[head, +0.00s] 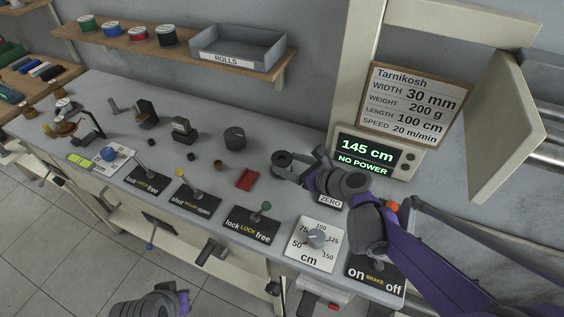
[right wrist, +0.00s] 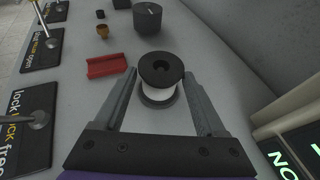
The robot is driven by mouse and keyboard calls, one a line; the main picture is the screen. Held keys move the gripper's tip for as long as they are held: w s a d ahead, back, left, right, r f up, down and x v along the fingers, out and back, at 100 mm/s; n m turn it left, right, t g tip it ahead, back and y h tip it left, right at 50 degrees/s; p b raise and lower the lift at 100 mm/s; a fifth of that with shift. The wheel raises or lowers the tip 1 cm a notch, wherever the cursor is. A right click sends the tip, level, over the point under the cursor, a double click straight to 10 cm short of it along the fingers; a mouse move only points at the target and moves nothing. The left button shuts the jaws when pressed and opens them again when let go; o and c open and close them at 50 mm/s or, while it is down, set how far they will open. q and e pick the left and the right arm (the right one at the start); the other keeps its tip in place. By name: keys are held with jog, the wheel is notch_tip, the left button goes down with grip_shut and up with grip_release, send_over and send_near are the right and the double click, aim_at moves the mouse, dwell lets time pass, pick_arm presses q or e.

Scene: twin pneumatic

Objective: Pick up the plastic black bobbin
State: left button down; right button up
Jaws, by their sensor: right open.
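The black bobbin (head: 282,158) stands upright on the grey bench top, left of the lit display. In the right wrist view the bobbin (right wrist: 161,69) has black flanges, a dark centre hole and a white band between the flanges. My right gripper (head: 289,168) is open and low over the bench. In the right wrist view its fingers (right wrist: 159,84) lie on either side of the bobbin, with small gaps visible on both sides. Part of my left arm shows at the bottom of the head view; its fingers are not seen.
A red block (head: 247,179), a small brown cup (head: 218,165) and a dark round knob (head: 235,138) are left of the bobbin. The display unit (head: 371,155) stands to the right. Levers and a dial (head: 317,238) line the front edge. A shelf with a grey tray (head: 238,50) hangs behind.

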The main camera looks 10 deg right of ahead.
aim_at(280, 160)
jog(key=x, duration=0.6)
jog(key=shift+w+a+f, duration=0.1)
jog(key=shift+w+f, duration=0.05)
jog(key=shift+w, duration=0.1)
jog(key=shift+c, duration=0.3)
jog(key=c, duration=0.8)
